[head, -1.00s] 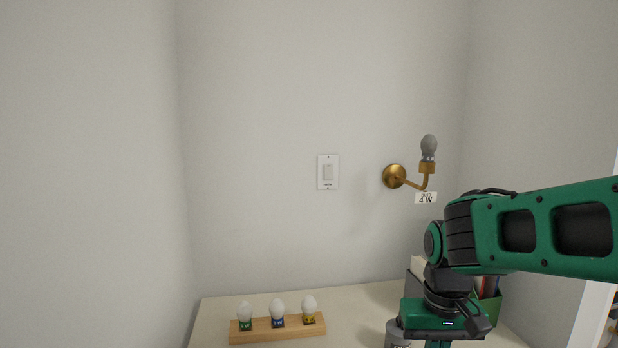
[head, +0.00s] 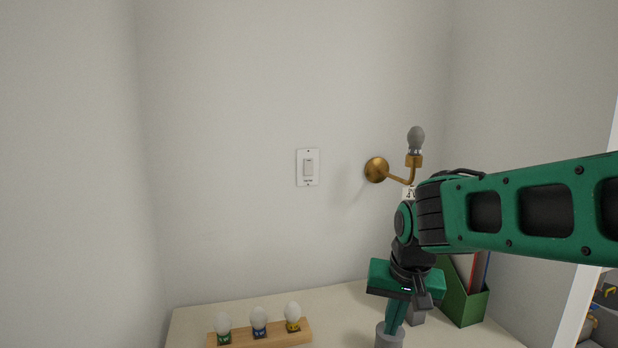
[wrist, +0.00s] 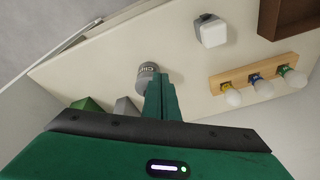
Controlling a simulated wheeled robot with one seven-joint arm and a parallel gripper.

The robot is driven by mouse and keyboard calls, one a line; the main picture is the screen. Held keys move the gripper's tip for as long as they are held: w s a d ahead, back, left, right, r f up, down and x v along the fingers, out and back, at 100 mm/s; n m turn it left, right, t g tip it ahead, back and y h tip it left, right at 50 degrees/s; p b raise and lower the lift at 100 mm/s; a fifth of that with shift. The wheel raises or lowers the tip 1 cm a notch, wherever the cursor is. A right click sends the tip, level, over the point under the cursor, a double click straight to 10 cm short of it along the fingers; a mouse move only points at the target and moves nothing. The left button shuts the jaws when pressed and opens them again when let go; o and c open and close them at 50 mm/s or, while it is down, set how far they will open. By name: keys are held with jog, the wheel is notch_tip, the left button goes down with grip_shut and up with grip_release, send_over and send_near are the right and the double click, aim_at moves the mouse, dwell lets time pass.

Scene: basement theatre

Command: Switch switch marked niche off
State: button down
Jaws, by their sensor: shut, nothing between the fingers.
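A white wall switch (head: 308,167) with a rocker sits on the back wall, left of a brass wall lamp. Its label is too small to read in the head view. My gripper (head: 394,325) points down over the right part of the table, below and to the right of the switch and well away from it. In the wrist view my gripper (wrist: 161,82) has its fingers together and empty, close to a grey cylinder (wrist: 147,72) marked with lettering. The switch is not in the wrist view.
The brass lamp (head: 377,169) holds a grey bulb (head: 416,139). A wooden block (head: 262,334) with three bulbs stands on the table (head: 190,322). A green file holder (head: 462,300) stands at right. A white box (wrist: 212,32) shows in the wrist view. Wall space around the switch is clear.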

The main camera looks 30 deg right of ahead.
jog(key=w+d+r+m+t+h, duration=0.1)
jog(key=w+r+m+t, duration=0.25)
jog(key=w, duration=0.35)
jog(key=w+d+r+m+t+h, duration=0.1)
jog(key=w+d+r+m+t, duration=0.15)
jog(key=w+r, duration=0.4)
jog(key=m+t+h, duration=0.1)
jog(key=m+t, duration=0.5)
jog(key=t, duration=0.1)
send_near(308, 172)
jog(key=x, duration=0.6)
jog(key=shift+w+d+f, duration=0.1)
jog(key=shift+w+d, duration=0.05)
jog(key=shift+w, duration=0.2)
jog(key=shift+w+f, duration=0.1)
jog(key=shift+w, duration=0.05)
jog(key=shift+d, duration=0.15)
